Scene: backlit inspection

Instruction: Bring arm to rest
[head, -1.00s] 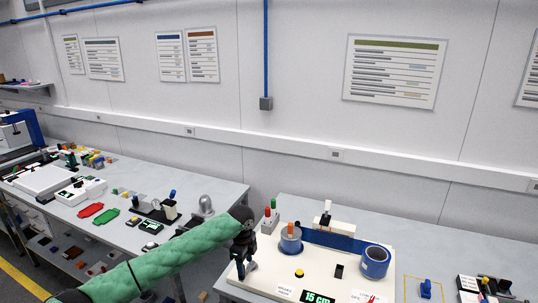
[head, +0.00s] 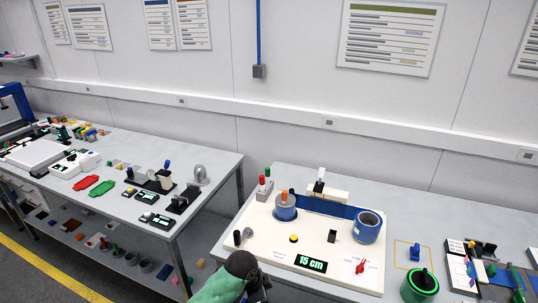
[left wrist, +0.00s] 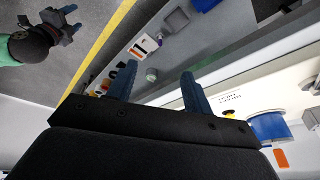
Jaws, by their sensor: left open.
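My left arm, in a green sleeve, comes in at the bottom of the head view. Its dark gripper (head: 256,285) is low, by the near left edge of the white test panel (head: 262,243), and cut off by the picture's edge. In the left wrist view my left gripper (left wrist: 159,82) has two blue fingers spread apart with nothing between them. My right gripper (left wrist: 70,20) shows at the upper left of the left wrist view, away from the benches over the floor. Its blue fingers look apart and empty.
The left bench (head: 130,205) holds several devices. Open floor lies at lower left.

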